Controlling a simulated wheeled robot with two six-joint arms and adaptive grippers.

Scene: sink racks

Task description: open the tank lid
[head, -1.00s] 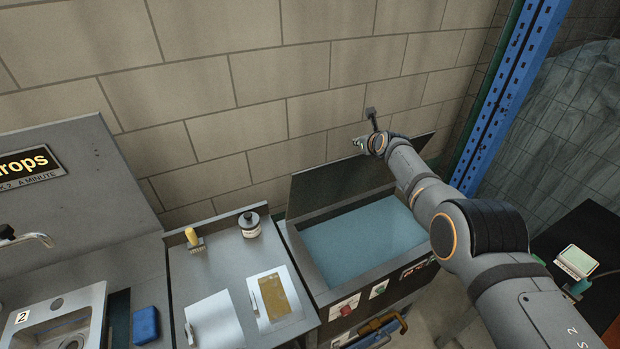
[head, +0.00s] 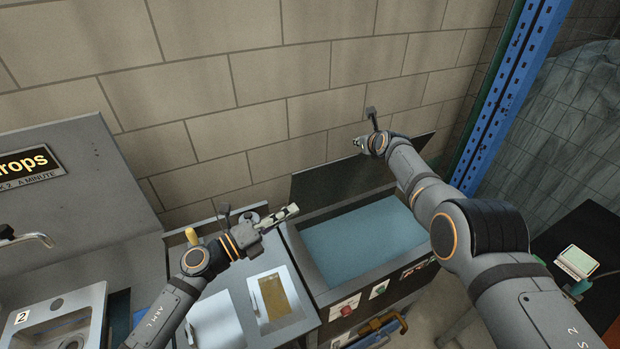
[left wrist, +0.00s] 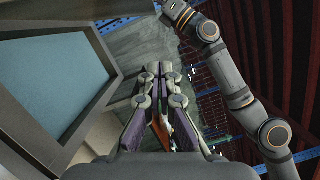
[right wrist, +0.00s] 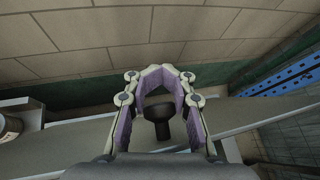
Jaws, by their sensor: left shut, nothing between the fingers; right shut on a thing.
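The tank (head: 293,255) stands open at centre right in the head view, with blue liquid (head: 365,238) showing inside. Its dark lid (head: 330,182) is raised on edge along the back, close to the wall. My right gripper (head: 358,144) is at the lid's upper edge. In the right wrist view its fingers (right wrist: 160,72) close around a black knob-like handle (right wrist: 160,113) on the lid. My left gripper (head: 292,211) is shut and empty, above the left side of the tank. In the left wrist view its fingertips (left wrist: 160,68) meet beside the tank's opening (left wrist: 50,78).
A sink (head: 70,325) lies farther left. A blue rack post (head: 510,90) stands to the right. Valve handles (head: 385,325) project at the tank's front.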

